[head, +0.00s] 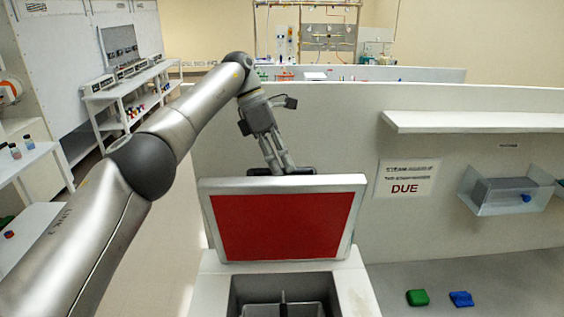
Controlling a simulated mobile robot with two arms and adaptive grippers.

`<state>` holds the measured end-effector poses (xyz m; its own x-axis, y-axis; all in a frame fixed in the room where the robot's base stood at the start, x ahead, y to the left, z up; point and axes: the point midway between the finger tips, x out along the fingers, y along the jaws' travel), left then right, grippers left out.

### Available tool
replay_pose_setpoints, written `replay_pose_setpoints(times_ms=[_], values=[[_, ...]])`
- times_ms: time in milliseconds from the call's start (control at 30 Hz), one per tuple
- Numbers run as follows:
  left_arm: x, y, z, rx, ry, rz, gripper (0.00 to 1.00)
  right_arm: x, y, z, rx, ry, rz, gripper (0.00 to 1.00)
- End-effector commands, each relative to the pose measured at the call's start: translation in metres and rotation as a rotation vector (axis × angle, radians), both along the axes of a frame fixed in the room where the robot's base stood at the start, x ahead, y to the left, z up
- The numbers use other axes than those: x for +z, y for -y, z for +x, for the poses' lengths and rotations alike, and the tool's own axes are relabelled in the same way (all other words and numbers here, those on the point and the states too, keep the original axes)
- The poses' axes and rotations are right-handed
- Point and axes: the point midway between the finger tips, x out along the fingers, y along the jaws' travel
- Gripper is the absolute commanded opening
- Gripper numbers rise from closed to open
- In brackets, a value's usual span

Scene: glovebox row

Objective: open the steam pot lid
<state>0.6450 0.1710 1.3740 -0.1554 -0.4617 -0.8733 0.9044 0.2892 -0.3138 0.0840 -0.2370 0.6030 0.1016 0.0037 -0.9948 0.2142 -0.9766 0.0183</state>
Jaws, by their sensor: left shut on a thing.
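The steam pot's lid (284,183) is a pale-framed panel with a red inner face, and it stands raised, nearly upright, at the back of the pot. The white pot body (356,290) is below it, with its dark, divided inside showing at the bottom of the head view. My left gripper (282,166) is behind the lid's top edge, shut on the lid's dark handle (305,170). The fingertips are partly hidden there. My right gripper is not in view.
A light partition wall (320,130) rises behind the lid. To the right are a white shelf (480,122), a clear wall bin (505,195) and a "DUE" sign (405,180). A green block (417,297) and a blue block (461,298) lie on the counter.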

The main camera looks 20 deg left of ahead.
Motion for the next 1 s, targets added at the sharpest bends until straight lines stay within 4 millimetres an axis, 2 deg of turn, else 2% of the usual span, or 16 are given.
replay_pose_setpoints(times_ms=[33,267,300,433,1000], values=[[-0.0133,-0.0029,0.0002,0.005,-0.013,0.017,0.00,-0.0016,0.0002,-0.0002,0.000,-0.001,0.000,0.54],[-0.0133,-0.0029,0.0003,0.006,-0.012,0.017,0.00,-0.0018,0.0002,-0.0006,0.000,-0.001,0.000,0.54],[-0.0131,-0.0029,0.0003,0.006,-0.012,0.017,0.21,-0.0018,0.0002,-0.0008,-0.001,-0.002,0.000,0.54],[-0.0116,-0.0024,0.0002,0.004,-0.011,0.014,0.37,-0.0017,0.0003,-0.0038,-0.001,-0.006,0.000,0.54],[-0.0066,-0.0012,-0.0001,0.003,-0.007,0.008,0.37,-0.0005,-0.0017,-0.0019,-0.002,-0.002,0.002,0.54]])
